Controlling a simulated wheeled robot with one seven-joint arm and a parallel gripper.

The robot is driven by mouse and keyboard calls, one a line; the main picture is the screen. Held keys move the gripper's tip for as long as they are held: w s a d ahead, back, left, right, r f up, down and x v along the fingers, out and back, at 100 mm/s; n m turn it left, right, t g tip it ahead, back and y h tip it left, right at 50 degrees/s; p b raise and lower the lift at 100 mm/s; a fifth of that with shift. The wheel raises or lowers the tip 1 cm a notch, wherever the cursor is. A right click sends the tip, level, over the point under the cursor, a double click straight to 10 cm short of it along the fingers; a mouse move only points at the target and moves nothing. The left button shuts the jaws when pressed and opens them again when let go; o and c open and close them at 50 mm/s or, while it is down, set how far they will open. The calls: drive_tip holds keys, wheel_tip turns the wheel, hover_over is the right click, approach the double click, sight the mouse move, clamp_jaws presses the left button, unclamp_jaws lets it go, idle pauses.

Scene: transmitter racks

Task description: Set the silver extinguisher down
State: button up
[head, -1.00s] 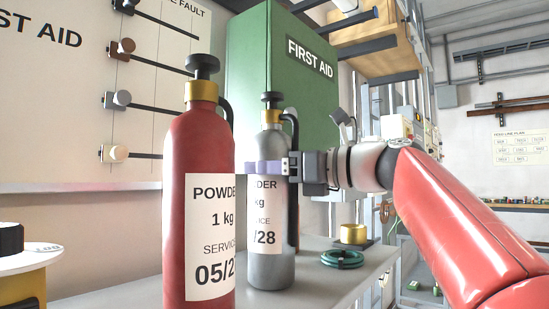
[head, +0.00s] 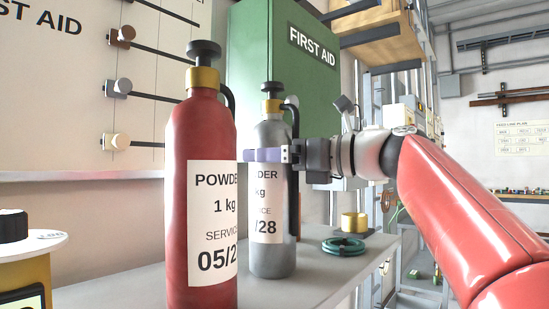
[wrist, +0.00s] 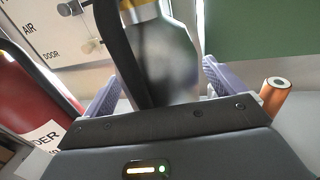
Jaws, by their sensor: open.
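The silver extinguisher (head: 268,255) stands upright on the grey shelf (head: 135,288), behind and right of a red extinguisher (head: 200,140). It has a black top, a brass collar and a white label, partly hidden by the red one. My gripper (head: 268,155) is at the silver extinguisher's upper body, reaching in from the right. In the wrist view the silver extinguisher (wrist: 165,65) is between the two purple fingers, which are spread on either side of it. The fingers are open; whether one still touches the body I cannot tell.
The red extinguisher stands close in front. A green hose coil (head: 343,246) and a brass cup (head: 354,222) are on the shelf to the right. A green first aid box (head: 260,60) hangs behind. A yellow object with a black knob (head: 14,226) is at the left.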

drive_tip(key=v, duration=1.1)
drive_tip(key=shift+d, duration=0.3)
drive_tip(key=shift+s, duration=0.15)
